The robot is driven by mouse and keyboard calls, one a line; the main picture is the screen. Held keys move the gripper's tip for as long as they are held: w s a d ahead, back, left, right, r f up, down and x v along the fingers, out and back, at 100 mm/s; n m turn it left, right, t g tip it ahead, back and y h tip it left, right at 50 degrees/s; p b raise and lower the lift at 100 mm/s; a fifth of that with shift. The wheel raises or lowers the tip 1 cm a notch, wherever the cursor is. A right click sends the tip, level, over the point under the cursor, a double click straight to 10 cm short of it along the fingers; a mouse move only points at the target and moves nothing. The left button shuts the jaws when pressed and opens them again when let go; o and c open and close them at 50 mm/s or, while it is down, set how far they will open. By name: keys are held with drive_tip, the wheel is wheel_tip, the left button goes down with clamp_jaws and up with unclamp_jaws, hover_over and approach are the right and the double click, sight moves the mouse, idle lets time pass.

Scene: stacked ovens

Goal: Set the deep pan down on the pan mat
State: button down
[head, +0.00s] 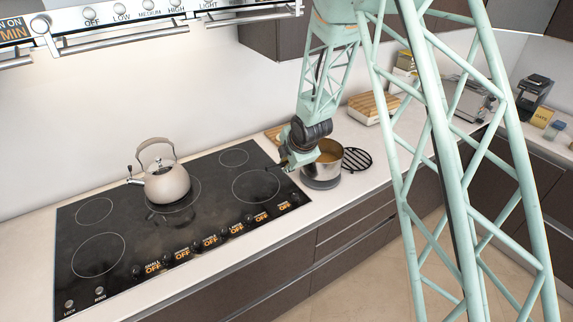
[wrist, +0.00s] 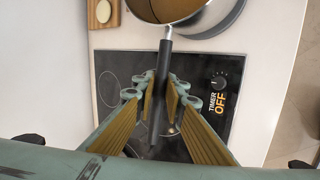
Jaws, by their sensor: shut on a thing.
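In the head view my gripper (head: 286,162) is left of the pan and partly hidden by the wrist.
A black round slatted trivet (head: 357,160) lies right of the pan. A beige kettle (head: 167,183) stands on the cooktop (head: 130,215). Wooden boxes (head: 372,106) stand farther back on the counter. A wooden board (wrist: 104,12) lies left of the pan in the wrist view.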

drive_tip(key=shift+f, duration=1.5)
drive_tip(key=c, duration=2.6)
unclamp_jaws()
drive_tip(key=shift+f, duration=0.1)
drive_tip(key=shift+c, duration=0.2)
drive_tip(key=v, duration=1.2)
drive_tip(key=shift+s, duration=0.1)
